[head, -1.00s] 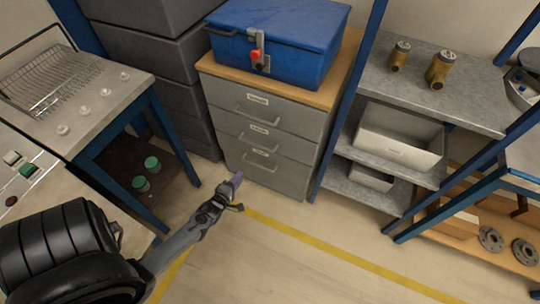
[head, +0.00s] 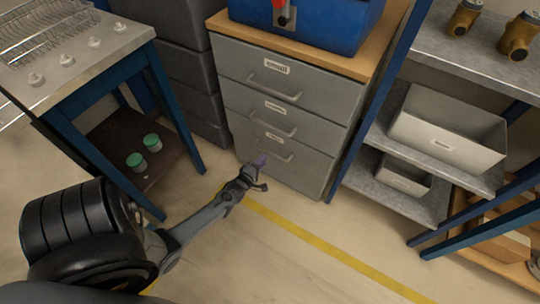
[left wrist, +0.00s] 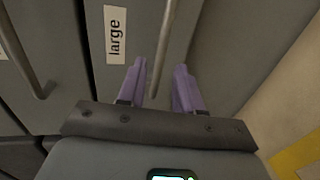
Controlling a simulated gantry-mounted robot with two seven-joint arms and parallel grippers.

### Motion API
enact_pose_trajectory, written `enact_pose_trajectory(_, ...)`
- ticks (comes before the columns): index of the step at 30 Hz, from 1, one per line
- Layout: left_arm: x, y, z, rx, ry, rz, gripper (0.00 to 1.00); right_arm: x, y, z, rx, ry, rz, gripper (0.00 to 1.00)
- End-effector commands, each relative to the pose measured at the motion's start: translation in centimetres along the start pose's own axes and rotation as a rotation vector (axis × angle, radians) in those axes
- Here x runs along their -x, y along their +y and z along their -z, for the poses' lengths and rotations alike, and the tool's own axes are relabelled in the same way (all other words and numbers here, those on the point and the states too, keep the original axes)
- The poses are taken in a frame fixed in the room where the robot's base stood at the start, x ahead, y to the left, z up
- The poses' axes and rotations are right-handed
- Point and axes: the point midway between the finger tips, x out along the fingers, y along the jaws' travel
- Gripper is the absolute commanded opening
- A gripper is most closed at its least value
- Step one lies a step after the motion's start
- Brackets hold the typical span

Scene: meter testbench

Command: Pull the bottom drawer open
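The grey drawer cabinet has three shut drawers, each with a label and a bar handle. The bottom drawer (head: 300,174) has its handle (head: 281,154) below its label; in the left wrist view its label reads "large" (left wrist: 115,35). My left gripper (head: 261,161) is at the left part of this handle. In the left wrist view the purple fingers of my left gripper (left wrist: 157,78) are spread apart. The handle bar (left wrist: 163,50) runs between them, with visible gaps on both sides. My right gripper is not in view.
A blue toolbox (head: 310,22) stands on the cabinet's wooden top. A blue-legged table (head: 100,50) is on the left, a shelf with a grey bin (head: 445,140) on the right. The floor before the cabinet is clear, with a yellow line (head: 330,247).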

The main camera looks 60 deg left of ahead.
Motion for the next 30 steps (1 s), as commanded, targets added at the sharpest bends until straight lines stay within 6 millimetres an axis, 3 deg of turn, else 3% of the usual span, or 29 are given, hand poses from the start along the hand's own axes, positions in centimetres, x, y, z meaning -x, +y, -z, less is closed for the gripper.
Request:
enact_pose_trajectory(6, -3.9, -0.5, 0.0, -0.001, 0.001, -0.002, 0.34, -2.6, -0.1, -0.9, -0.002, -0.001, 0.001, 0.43)
enact_pose_trajectory(12, -6.2, -0.4, 0.0, 0.0, 0.0, 0.0, 0.34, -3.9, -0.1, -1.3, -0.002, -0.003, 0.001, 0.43)
enact_pose_trajectory(27, -7.3, -0.1, 0.0, 0.0, 0.001, 0.001, 0.34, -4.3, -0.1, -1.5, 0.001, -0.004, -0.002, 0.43)
enact_pose_trajectory(30, -7.3, -0.1, 0.0, 0.0, 0.001, 0.001, 0.19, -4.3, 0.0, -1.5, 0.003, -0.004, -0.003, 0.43)
